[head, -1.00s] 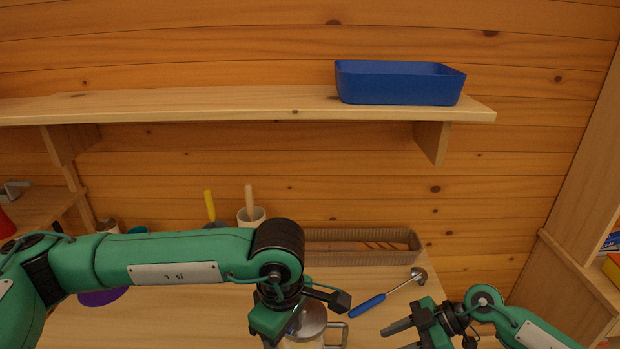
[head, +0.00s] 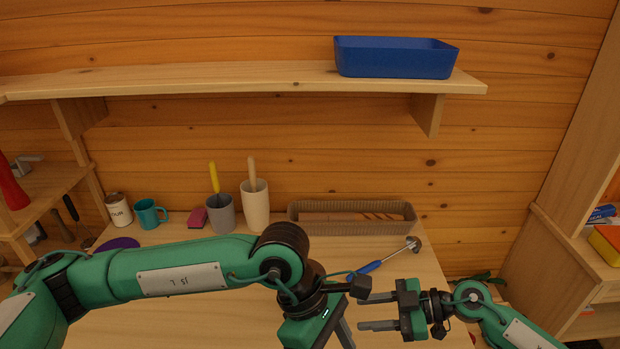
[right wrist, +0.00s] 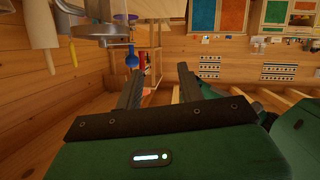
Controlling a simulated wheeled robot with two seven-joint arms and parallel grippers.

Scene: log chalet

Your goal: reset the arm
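My right gripper (head: 364,312) is over the right part of the table in the head view. Its two grey fingers point left and stand apart with nothing between them. The right wrist view shows the same open fingers (right wrist: 158,86). My left arm reaches across the table from the left. My left gripper (head: 335,328) is at the bottom middle, close to the right gripper's fingertips. It is partly hidden and cut off by the frame edge, so its finger opening is unclear.
A wooden table holds a blue-handled ladle (head: 366,268), a woven basket (head: 300,226), a cream cup (head: 256,212), a grey cup (head: 221,216), a teal mug (head: 148,215) and a white can (head: 118,211). A blue bin (head: 395,58) sits on the wall shelf (head: 230,82).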

